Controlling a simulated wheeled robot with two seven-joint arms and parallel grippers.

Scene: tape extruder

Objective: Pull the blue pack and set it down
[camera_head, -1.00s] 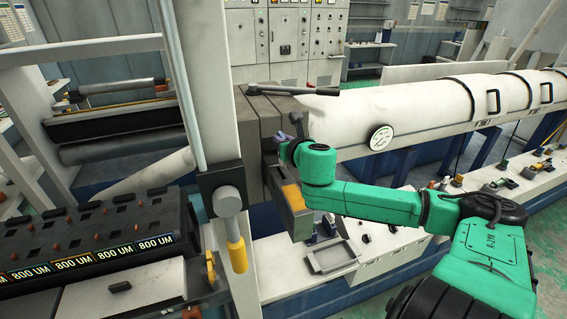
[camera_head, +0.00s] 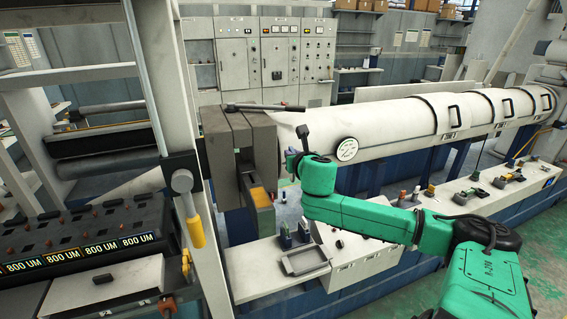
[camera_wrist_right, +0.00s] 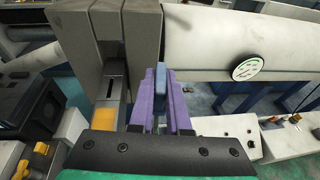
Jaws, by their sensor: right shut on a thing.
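The blue pack (camera_wrist_right: 160,75) shows as a small blue piece between the purple fingers of my right gripper (camera_wrist_right: 160,98) in the right wrist view. The gripper is shut on it, and the fingers hide its lower part. In the head view my right gripper (camera_head: 294,162) is just right of the grey extruder block (camera_head: 237,150), and a small dark upright piece stands at its tip. The pack looks clear of the block's face. A bar with an orange label (camera_head: 259,197) sticks out of the block below the gripper. My left gripper is not in view.
A white machine bench (camera_head: 250,281) with a shallow grey tray (camera_head: 305,260) lies below my right gripper. The white barrel with a round gauge (camera_head: 346,149) runs behind my arm. A black rack labelled 800 UM (camera_head: 85,240) stands at left, behind a post with a yellow handle (camera_head: 196,232).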

